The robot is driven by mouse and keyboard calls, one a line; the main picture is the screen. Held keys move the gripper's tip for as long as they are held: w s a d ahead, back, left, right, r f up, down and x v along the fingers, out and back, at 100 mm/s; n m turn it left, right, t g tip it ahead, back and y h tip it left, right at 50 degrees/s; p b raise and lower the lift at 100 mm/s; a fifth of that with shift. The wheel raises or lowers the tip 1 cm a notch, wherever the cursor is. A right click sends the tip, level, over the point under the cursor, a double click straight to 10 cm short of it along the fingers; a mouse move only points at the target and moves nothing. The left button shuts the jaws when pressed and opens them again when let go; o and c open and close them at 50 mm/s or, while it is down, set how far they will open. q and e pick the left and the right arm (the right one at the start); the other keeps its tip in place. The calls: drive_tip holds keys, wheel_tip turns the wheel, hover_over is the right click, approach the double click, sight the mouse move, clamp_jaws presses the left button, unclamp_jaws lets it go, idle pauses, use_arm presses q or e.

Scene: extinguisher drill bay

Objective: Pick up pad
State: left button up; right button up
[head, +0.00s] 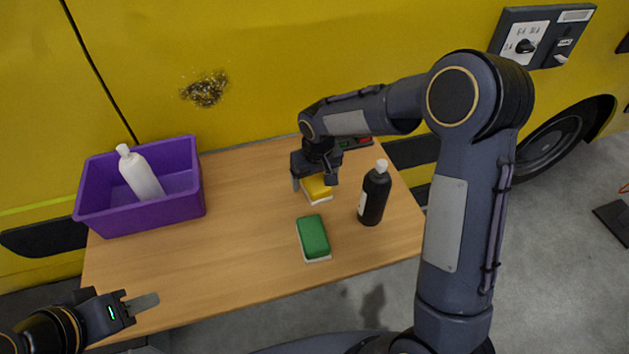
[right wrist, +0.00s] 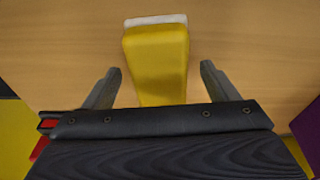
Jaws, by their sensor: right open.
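A yellow pad with a white underside (head: 317,190) lies on the wooden table. It also shows in the right wrist view (right wrist: 158,60), upper centre. A green pad with a white underside (head: 314,238) lies nearer on the same table. My right gripper (head: 314,182) is over the yellow pad and partly hides it in the head view. In the right wrist view its open fingers (right wrist: 159,72) are on either side of the yellow pad, with a gap on each side. My left gripper (head: 141,303) is at the table's front left corner, seen edge-on, with no object visible in it.
A black bottle with a white cap (head: 374,195) stands right of the pads. A purple crate (head: 150,215) holding a white bottle (head: 140,176) is at the table's left. A yellow vehicle (head: 240,50) stands behind the table (head: 235,250). The table's middle is clear.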

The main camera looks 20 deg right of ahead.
drive_tip(key=shift+f, duration=0.2)
drive_tip(key=c, duration=1.1)
drive_tip(key=shift+r, duration=0.1)
drive_tip(key=shift+w+r, duration=0.1)
drive_tip(key=shift+r, duration=0.45)
drive_tip(key=s+a+r+b, duration=0.2)
drive_tip(key=s+a+r, duration=0.7)
drive_tip(key=s+r, duration=0.1)
drive_tip(key=shift+s+a+r, duration=0.2)
drive_tip(key=shift+a+r, duration=0.1)
drive_tip(key=shift+r, duration=0.55)
